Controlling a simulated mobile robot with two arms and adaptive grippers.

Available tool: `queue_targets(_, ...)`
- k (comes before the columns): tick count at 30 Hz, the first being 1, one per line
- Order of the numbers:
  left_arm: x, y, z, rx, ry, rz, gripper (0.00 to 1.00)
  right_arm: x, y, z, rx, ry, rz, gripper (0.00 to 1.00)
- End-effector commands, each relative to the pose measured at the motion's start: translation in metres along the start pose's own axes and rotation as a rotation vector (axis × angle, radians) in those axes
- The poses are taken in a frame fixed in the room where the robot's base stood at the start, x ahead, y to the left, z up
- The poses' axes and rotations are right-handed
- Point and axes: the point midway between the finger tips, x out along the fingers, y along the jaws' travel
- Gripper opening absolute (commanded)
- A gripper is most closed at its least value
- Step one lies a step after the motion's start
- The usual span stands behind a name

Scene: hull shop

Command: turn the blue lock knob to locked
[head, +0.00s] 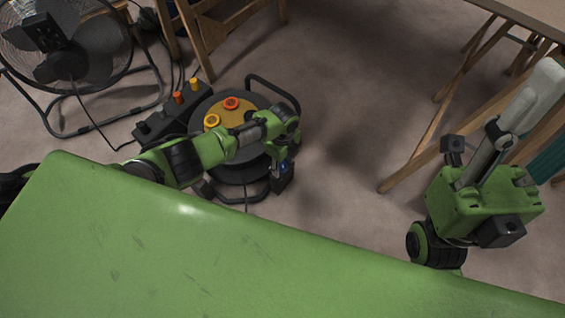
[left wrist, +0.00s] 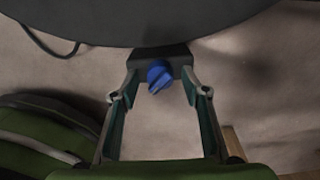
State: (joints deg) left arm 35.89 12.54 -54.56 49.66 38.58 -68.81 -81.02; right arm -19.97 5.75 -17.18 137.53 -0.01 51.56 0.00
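The blue lock knob (left wrist: 159,75) sits on a small black block (left wrist: 174,57) at the edge of a dark round body, in the upper middle of the left wrist view. Its grip bar looks slanted. My left gripper (left wrist: 159,82) is open, with one finger on each side of the knob and gaps between. In the head view my left arm reaches over the round drum, and the left gripper (head: 283,172) is at its right side. A little blue shows there, mostly hidden by the arm. I see no fingers of my right gripper.
A black box (head: 155,124) with coloured knobs and a fan (head: 70,55) stand left. Wooden trestles (head: 430,140) stand right. The floor between is clear.

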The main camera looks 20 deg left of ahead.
Motion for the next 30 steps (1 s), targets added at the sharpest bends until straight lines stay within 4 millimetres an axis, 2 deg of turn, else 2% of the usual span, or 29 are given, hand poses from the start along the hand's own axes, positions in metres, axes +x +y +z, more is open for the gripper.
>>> queue_targets(7,-0.002,-0.001,0.001,-0.002,-0.002,-0.002,0.42,0.000,0.001,0.000,-0.001,0.001,0.002,0.42)
queue_targets(11,-0.010,-0.001,0.001,-0.001,-0.001,-0.003,0.42,0.000,0.000,0.000,-0.001,0.000,0.002,0.42)
queue_targets(16,-0.032,-0.001,0.001,0.000,-0.002,-0.003,0.42,0.000,0.000,0.000,0.000,-0.001,0.001,0.42)
queue_targets(24,-0.083,-0.002,0.001,0.000,-0.001,-0.005,0.42,0.000,0.000,0.000,0.000,-0.002,0.001,0.42)
queue_targets(30,-0.110,-0.001,0.000,0.000,0.000,-0.001,0.42,0.000,0.000,0.000,0.000,-0.002,0.001,0.42)
